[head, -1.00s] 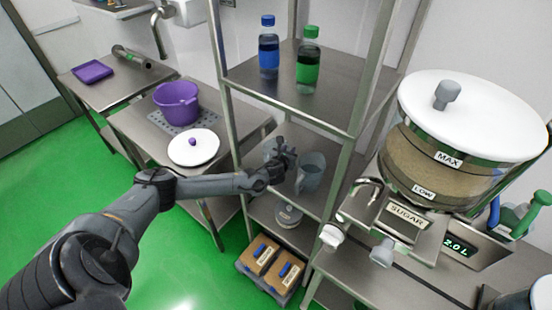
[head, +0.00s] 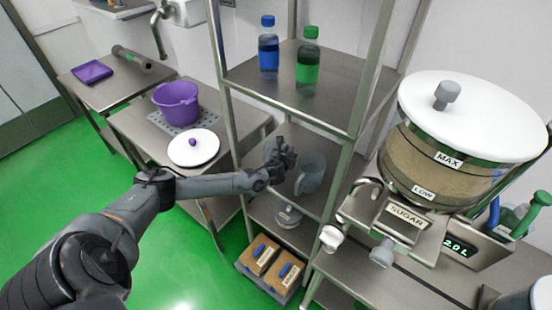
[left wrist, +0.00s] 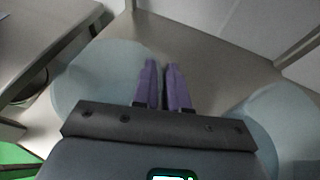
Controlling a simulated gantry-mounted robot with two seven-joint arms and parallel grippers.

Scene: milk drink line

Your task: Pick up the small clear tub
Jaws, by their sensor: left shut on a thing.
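The small clear tub (left wrist: 95,80) is a pale, see-through vessel on the middle shelf of the metal rack. It shows at the left of the left wrist view, and in the head view it is partly hidden behind my left gripper (head: 287,152). My left gripper, with purple fingers (left wrist: 165,85) close together, is shut at the tub's right side, on its wall as far as I can see. The exact contact is hard to make out. The tub appears upright on the shelf. My right gripper is not in view.
A larger clear jug (head: 312,172) stands close to the right of my gripper. Rack posts (head: 345,170) and the upper shelf (head: 340,95) with blue (head: 268,50) and green (head: 307,60) bottles enclose the space. A lidded container (head: 288,216) is below.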

